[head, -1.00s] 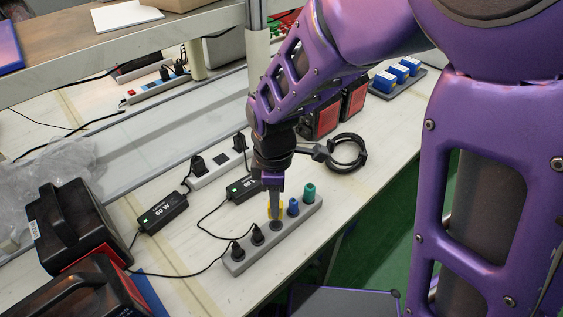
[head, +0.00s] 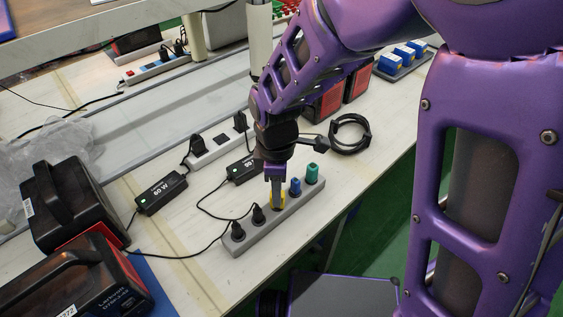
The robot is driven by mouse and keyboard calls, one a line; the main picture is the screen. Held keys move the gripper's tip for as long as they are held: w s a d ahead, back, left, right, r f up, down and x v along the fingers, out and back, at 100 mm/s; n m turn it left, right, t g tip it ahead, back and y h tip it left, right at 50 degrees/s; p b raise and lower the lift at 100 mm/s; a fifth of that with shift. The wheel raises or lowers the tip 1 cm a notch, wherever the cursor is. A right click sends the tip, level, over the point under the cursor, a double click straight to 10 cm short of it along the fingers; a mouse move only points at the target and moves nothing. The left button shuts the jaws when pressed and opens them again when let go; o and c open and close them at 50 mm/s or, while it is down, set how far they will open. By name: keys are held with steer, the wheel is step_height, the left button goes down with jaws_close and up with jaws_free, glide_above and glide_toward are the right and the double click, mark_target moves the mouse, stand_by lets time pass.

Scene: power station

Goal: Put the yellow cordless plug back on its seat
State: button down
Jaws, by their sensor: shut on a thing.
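The yellow cordless plug (head: 280,204) is between the fingers of my gripper (head: 277,198), which is shut on it. The plug stands roughly upright at the middle of the grey socket strip (head: 268,228), in line with the other plugs. It appears to be on or just above its seat; I cannot tell whether it is fully down. The seat is hidden under the plug and fingers. A blue plug (head: 295,187) and a green plug (head: 312,175) stand in the strip to the right. Two black corded plugs (head: 258,215) stand to the left.
Black power adapters (head: 161,194) and a white power strip (head: 216,149) lie behind. Black-and-red tool cases (head: 75,205) stand at the left. A coiled black cable (head: 350,134) lies to the right. The bench's front edge runs close to the strip.

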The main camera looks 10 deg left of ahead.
stand_by(0.4)
steer(key=c, duration=0.6)
jaws_free()
